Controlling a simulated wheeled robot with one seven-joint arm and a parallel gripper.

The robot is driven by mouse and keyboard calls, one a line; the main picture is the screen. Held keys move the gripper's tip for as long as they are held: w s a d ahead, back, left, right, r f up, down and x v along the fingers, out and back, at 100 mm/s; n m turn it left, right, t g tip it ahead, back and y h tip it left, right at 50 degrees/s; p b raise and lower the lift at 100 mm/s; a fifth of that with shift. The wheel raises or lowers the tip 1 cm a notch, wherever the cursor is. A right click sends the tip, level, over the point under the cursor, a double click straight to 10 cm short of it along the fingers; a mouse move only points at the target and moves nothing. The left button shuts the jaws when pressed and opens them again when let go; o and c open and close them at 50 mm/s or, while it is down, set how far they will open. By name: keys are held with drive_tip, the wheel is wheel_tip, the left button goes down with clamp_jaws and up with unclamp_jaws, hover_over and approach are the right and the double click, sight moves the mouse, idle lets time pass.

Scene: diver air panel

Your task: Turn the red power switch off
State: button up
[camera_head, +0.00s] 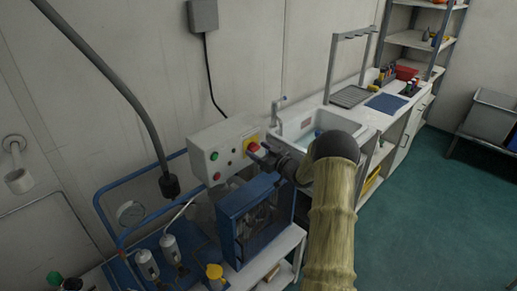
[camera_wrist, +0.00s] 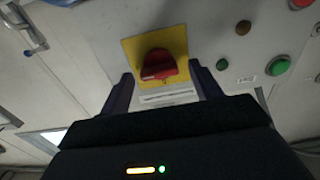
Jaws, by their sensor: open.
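The red power switch (camera_wrist: 158,65) is a rotary knob on a yellow square plate (camera_wrist: 134,46) in the wrist view. In the head view the switch (camera_head: 253,147) shows on the right part of the light grey control box (camera_head: 215,142). My gripper (camera_wrist: 162,85) is open, with one finger low on each side of the knob in the wrist view. The knob shows between the fingertips; I cannot tell whether they touch it. In the head view my gripper (camera_head: 262,156) is right in front of the switch and its fingers are partly hidden.
Green (camera_wrist: 279,66) and red buttons sit beside the switch. A blue open-fronted case (camera_head: 237,222) stands below the box, close to my arm. A gauge (camera_head: 131,213) and blue pipe frame are at the left. A sink (camera_head: 305,133) lies behind my arm. Green floor is free at right.

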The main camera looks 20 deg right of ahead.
drive_tip(key=shift+w, duration=0.25)
drive_tip(key=c, duration=1)
